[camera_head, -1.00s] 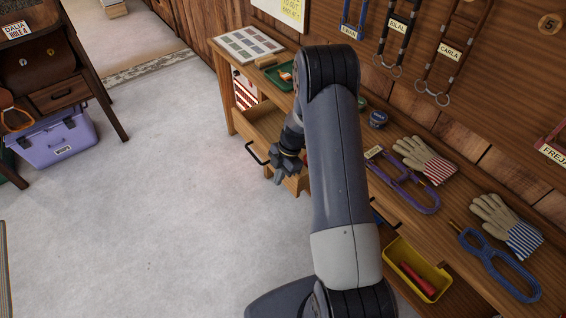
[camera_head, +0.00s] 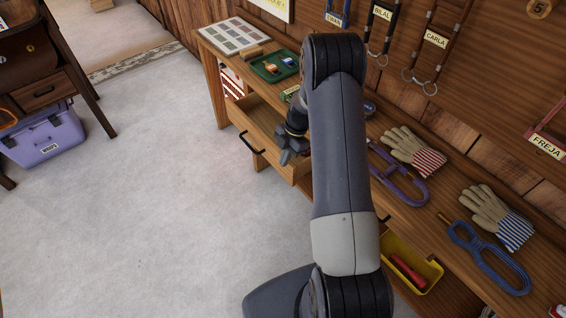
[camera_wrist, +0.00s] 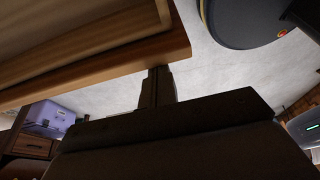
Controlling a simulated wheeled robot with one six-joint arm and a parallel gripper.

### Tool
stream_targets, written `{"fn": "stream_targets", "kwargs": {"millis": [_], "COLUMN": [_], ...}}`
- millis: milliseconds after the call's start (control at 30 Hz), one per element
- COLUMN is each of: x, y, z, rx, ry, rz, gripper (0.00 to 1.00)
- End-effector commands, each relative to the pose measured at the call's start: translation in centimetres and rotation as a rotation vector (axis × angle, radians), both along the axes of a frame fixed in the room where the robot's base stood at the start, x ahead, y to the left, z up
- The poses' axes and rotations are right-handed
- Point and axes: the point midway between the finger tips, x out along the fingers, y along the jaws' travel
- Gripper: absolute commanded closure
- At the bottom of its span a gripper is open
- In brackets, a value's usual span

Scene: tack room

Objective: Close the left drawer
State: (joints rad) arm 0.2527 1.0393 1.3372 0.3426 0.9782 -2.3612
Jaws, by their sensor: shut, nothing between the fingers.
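The left drawer (camera_head: 240,112) is a wooden drawer pulled out of the long workbench, with its inside showing in the head view. Its black bar handle (camera_head: 251,143) is on the front panel. My gripper (camera_head: 288,157) is shut and empty, by the right end of the drawer front, away from the handle. In the wrist view my dark fingers (camera_wrist: 158,82) are close beside the edge of a wooden panel (camera_wrist: 120,62), likely the drawer. I cannot tell whether they touch it. My arm hides part of the drawer's right side and the bench behind it.
A yellow bin (camera_head: 428,272) is below at right. A purple box (camera_head: 42,138) stands far left. The floor left of the bench is clear.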

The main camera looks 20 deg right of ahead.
Motion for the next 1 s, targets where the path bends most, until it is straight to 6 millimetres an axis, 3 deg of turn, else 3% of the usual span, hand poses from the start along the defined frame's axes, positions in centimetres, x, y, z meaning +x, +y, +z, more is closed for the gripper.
{"fn": "stream_targets", "kwargs": {"millis": [33, 300, 400, 833, 1000], "x": [0.3, 1.9, 2.2, 2.3, 2.5], "y": [-0.7, -5.7, -6.8, -7.2, -5.9], "z": [-0.7, -0.5, -0.3, 0.0, -0.2], "rx": [0.0, 0.0, -0.001, 0.001, 0.0], "ry": [-0.002, -0.002, -0.001, 0.001, 0.001], "rz": [-0.003, -0.004, -0.001, 0.0, 0.0], "gripper": [1.0, 1.0, 1.0, 1.0, 1.0]}}
